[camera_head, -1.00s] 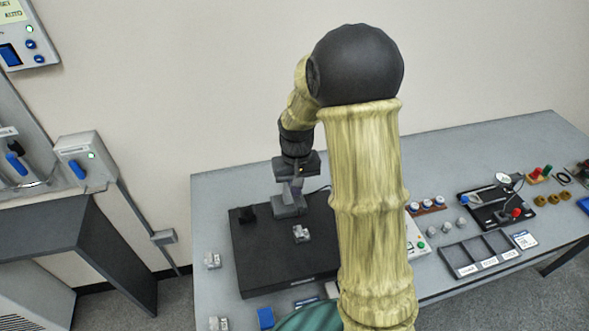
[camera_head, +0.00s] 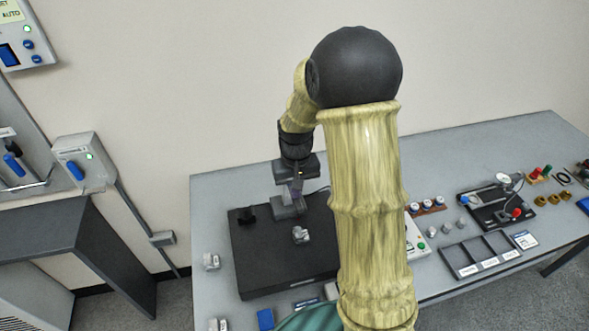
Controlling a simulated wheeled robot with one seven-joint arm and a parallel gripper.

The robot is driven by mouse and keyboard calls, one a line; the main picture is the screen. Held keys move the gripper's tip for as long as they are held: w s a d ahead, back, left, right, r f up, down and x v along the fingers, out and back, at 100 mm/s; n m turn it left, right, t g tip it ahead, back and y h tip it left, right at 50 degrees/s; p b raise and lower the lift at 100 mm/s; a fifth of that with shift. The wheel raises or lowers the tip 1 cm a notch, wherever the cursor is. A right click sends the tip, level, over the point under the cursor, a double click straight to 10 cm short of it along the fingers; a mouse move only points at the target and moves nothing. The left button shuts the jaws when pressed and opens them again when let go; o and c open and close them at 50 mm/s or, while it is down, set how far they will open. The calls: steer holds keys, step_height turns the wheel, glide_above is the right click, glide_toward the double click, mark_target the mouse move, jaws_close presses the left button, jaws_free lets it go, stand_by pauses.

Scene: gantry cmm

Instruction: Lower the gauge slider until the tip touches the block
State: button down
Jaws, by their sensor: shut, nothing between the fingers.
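My gripper (camera_head: 294,187) points down over the back of a black plate on the bench, and its fingers are shut with nothing seen between them. Just under the fingertips is a grey piece (camera_head: 285,208), apparently part of the gauge. The gauge slider and its tip are too small and too covered by my gripper to make out. I cannot tell whether my fingers touch the gauge. A small light metal block (camera_head: 300,235) sits on the black plate (camera_head: 275,265), in front of the gripper. Any gap between tip and block cannot be seen.
A small black piece (camera_head: 247,214) stands at the plate's back left. My arm hides the plate's right side. Metal parts (camera_head: 211,261) lie on the grey bench (camera_head: 215,190) to the left. A compartment tray (camera_head: 480,256) and a dial gauge stand (camera_head: 490,207) are at the right.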

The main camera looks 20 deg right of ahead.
steer(key=shift+s+a+f, duration=0.1)
steer(key=shift+s+f, duration=0.05)
steer(key=shift+f, duration=0.25)
stand_by(0.5)
steer(key=shift+f+b, duration=2.15)
steer(key=shift+f, duration=0.7)
stand_by(3.6)
steer(key=shift+r, duration=0.15)
